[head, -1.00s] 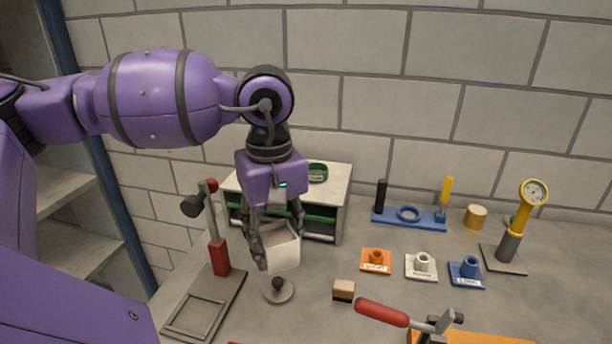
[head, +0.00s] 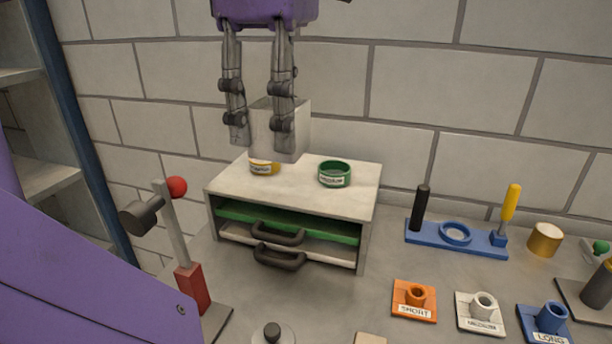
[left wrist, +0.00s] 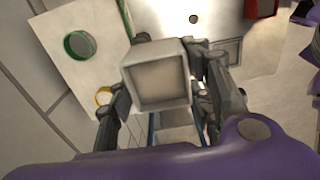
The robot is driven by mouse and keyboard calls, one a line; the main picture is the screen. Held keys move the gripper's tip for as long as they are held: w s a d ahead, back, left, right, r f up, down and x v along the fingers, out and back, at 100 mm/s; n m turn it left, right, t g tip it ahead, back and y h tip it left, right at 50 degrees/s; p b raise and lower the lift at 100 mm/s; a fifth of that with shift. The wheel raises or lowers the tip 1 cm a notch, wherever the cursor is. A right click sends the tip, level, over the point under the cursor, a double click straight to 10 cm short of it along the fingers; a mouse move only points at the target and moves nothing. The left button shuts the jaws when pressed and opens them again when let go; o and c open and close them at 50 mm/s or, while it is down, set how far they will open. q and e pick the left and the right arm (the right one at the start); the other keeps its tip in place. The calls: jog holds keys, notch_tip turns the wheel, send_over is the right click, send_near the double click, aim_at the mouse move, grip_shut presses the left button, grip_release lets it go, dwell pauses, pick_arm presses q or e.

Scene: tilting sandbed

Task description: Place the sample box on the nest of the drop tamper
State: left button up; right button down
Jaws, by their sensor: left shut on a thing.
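The sample box (head: 262,135), a pale open-topped box, is held between the two fingers of my left gripper (head: 261,142). It hangs in front of the wall, above the back of a small drawer cabinet. In the left wrist view the open box (left wrist: 158,80) fills the middle and looks empty inside. The drop tamper (head: 192,288) stands at lower left, with a red post, grey rod, dark hammer head and red ball. Only a corner of its base shows in the head view; its nest is cut off there. My right gripper is not in view.
The drawer cabinet (head: 364,205) carries a green ring (head: 334,180) and a yellow ring (head: 264,170) on top. Orange (head: 414,312), white (head: 481,324) and blue (head: 551,318) socket plates stand at right, near a blue tool rack (head: 482,243).

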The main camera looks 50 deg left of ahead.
pick_arm(q)
jog(key=shift+w, duration=0.1)
jog(key=w+a+f, duration=0.9)
jog(key=shift+w, duration=0.2)
jog(key=shift+w+a+f, duration=0.15)
jog(key=shift+f, duration=0.1)
jog(key=shift+w+a+f, duration=0.1)
jog(key=shift+f, duration=1.5)
jog(key=shift+f, duration=0.1)
jog(key=o, duration=1.5)
